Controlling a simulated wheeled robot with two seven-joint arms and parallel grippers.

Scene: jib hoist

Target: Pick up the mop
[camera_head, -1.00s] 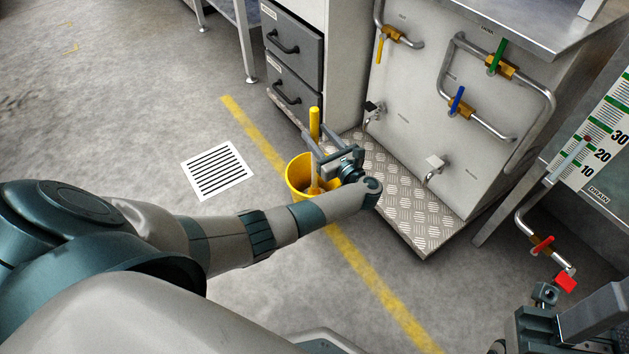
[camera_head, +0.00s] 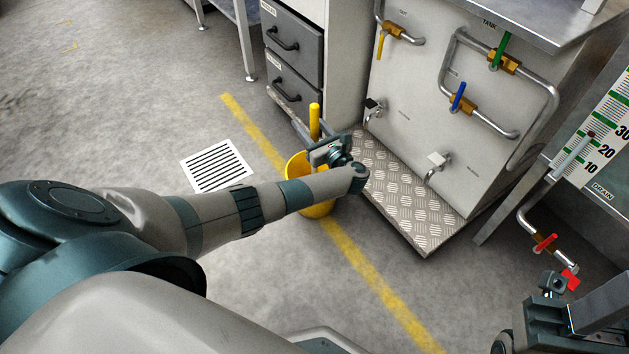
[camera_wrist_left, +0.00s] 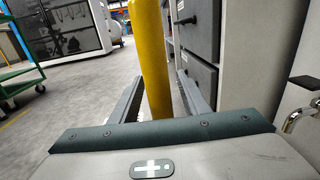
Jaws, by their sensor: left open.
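The mop shows as an upright yellow handle (camera_head: 314,118) rising from a yellow bucket (camera_head: 297,168) on the floor; its lower end is hidden in the bucket and behind my arm. My left gripper (camera_head: 313,136) is open at the handle, above the bucket rim. In the left wrist view the yellow handle (camera_wrist_left: 151,50) stands between the two spread fingers of my left gripper (camera_wrist_left: 156,85). I cannot tell whether either finger touches it. My right gripper (camera_head: 552,290) is partly in view at the bottom right, and its fingers are unclear.
A tread-plate step (camera_head: 400,200) and a panel with pipes and valves (camera_head: 430,115) stand right of the bucket. A grey drawer cabinet (camera_head: 295,55) is behind it. A floor grate (camera_head: 216,166) lies to the left, with open floor around it. A red-handled drain valve (camera_head: 545,243) is near my right arm.

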